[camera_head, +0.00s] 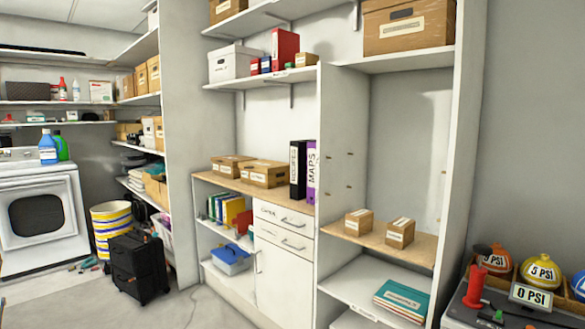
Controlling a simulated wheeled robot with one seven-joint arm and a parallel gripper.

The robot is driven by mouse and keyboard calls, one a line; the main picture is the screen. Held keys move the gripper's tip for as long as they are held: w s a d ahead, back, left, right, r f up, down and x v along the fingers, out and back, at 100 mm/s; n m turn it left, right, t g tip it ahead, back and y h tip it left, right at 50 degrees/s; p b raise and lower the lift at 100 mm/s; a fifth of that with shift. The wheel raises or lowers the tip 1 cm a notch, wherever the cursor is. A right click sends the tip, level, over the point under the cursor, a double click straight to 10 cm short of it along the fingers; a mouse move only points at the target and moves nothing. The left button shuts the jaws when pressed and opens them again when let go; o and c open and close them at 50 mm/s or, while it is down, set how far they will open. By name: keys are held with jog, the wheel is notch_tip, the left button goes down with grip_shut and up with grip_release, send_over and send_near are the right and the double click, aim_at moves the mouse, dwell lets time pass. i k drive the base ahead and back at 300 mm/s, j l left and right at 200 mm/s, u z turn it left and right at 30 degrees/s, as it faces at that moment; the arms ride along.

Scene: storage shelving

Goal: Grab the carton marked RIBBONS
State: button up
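No carton's label is clear enough to read as RIBBONS, so I cannot tell which one it is. Two small brown cartons, a left one (358,223) and a right one (400,234), sit apart on the wooden shelf at right. Two flat brown cartons, a rear one (231,168) and a front one (264,176), sit on the wooden counter. A large labelled brown carton (408,30) sits on the high right shelf. A small brown carton (306,60) stands beside red binders on the upper middle shelf. My gripper is not in view.
Black and purple binders (311,172) stand at the counter's right end. A side table with a red hand pump (475,286) and orange and yellow balls stands at lower right. A black wheeled case (138,268) and striped bin (112,222) stand left. Floor (190,308) before the cabinet is clear.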

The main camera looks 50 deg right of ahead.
aim_at(400, 233)
jog(key=z, duration=1.45)
jog(key=i+j+z, duration=0.35)
jog(key=i+j, duration=0.7)
